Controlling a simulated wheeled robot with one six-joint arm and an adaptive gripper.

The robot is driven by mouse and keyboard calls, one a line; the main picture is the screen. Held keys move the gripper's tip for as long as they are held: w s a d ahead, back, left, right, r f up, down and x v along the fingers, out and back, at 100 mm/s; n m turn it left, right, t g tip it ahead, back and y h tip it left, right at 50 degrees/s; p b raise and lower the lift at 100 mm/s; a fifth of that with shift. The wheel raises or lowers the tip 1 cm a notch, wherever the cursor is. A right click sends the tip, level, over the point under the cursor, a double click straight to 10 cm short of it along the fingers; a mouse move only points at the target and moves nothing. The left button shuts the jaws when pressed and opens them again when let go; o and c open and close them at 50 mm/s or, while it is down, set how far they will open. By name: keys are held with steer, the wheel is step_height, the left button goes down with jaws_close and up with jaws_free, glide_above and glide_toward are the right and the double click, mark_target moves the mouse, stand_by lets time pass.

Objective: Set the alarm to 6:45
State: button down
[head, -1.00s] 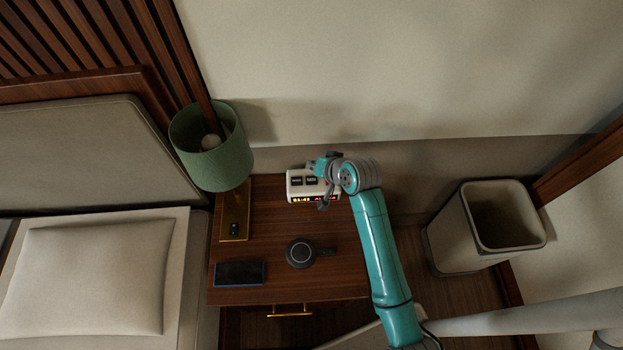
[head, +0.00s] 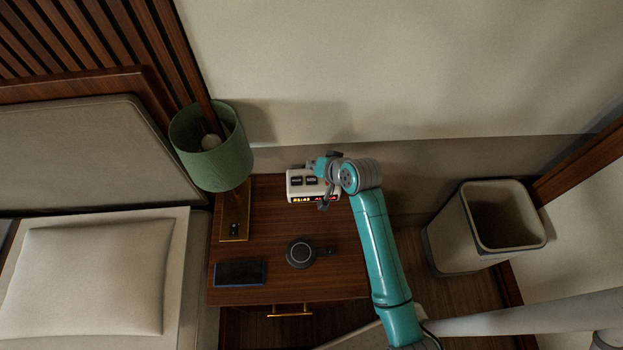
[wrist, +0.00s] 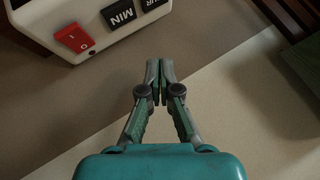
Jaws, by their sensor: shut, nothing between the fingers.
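The white alarm clock (head: 301,188) stands at the back of the nightstand, partly covered by my arm. Its lit front display shows amber digits at left and red ones at right, too small to read surely. In the wrist view, the clock (wrist: 50,15) fills the upper left. Its red rocker switch (wrist: 75,38) marked I and O, black MIN button (wrist: 120,13) and part of the HR button (wrist: 152,4) show. My gripper (wrist: 159,72) is shut and empty, beside the clock in that picture and apart from its buttons.
A green-shaded lamp (head: 212,150) stands left of the clock. A dark phone (head: 240,272) and a round black charger-like device (head: 301,253) lie on the nightstand (head: 275,225) in front. A waste bin (head: 455,240) stands right; the wall is close behind.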

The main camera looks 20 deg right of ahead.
mark_target(313, 181)
stand_by(0.8)
step_height(313, 181, up, 4)
steer(key=shift+f, duration=0.1)
stand_by(0.3)
steer(key=shift+f, duration=4.4)
steer(key=shift+f, duration=0.1)
steer(key=shift+f, duration=0.35)
